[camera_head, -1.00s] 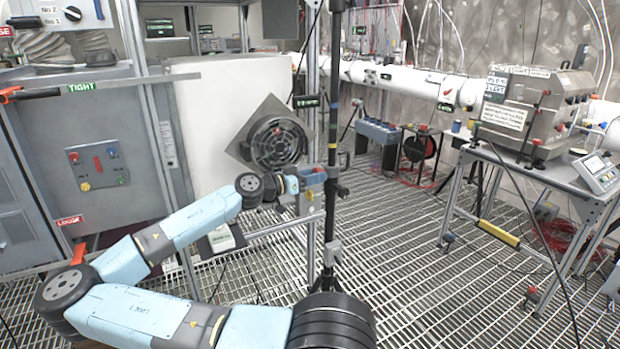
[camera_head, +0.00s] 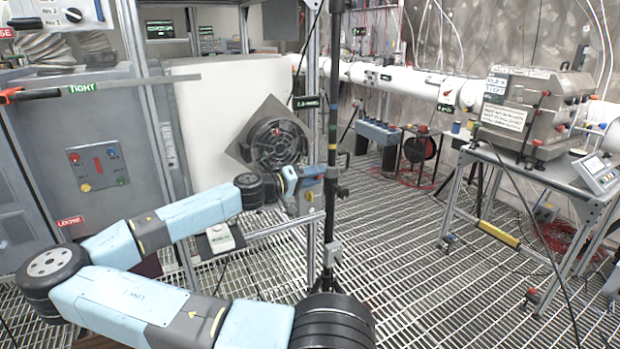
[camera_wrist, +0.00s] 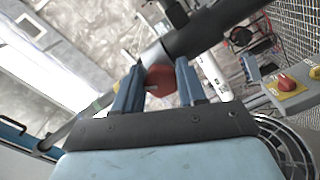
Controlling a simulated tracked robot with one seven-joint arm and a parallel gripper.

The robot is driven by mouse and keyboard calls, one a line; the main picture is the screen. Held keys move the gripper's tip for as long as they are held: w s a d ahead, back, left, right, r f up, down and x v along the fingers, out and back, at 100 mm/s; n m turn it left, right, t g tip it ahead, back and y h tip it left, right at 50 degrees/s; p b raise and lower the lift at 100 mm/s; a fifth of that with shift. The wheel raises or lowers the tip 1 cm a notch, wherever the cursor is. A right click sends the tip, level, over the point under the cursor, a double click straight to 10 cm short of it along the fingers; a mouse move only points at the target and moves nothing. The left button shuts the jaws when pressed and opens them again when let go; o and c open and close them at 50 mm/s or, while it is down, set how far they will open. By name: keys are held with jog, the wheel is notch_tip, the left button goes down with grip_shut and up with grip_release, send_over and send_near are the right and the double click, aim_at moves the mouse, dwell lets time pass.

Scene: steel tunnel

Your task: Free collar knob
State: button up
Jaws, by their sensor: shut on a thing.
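In the wrist view a red knob (camera_wrist: 160,81) sits between the two blue fingers of my gripper (camera_wrist: 158,82), and they are shut on it. In the head view my gripper (camera_head: 318,172) reaches the dark upright pole (camera_head: 332,120) at about mid height. The knob is too small and covered to make out there. Whether the collar is loose or tight on the pole cannot be told.
A round fan (camera_head: 275,143) in a tilted square plate is just behind my gripper. A grey cabinet (camera_head: 90,150) with LOOSE and TIGHT labels stands at the left. A worktable (camera_head: 545,170) stands at the right. The grated floor (camera_head: 420,260) between is mostly open.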

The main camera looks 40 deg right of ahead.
jog(key=shift+w+d+r+n, duration=0.1)
jog(key=shift+n, duration=1.7)
jog(key=shift+w+d+r+n, duration=0.1)
jog(key=shift+n, duration=1.7)
jog(key=o, duration=0.6)
jog(key=shift+o, duration=0.9)
jog(key=shift+d+f, duration=0.2)
jog(key=shift+d, duration=0.1)
jog(key=shift+o, duration=1.4)
jog(key=shift+a, duration=0.15)
jog(key=shift+a, duration=0.1)
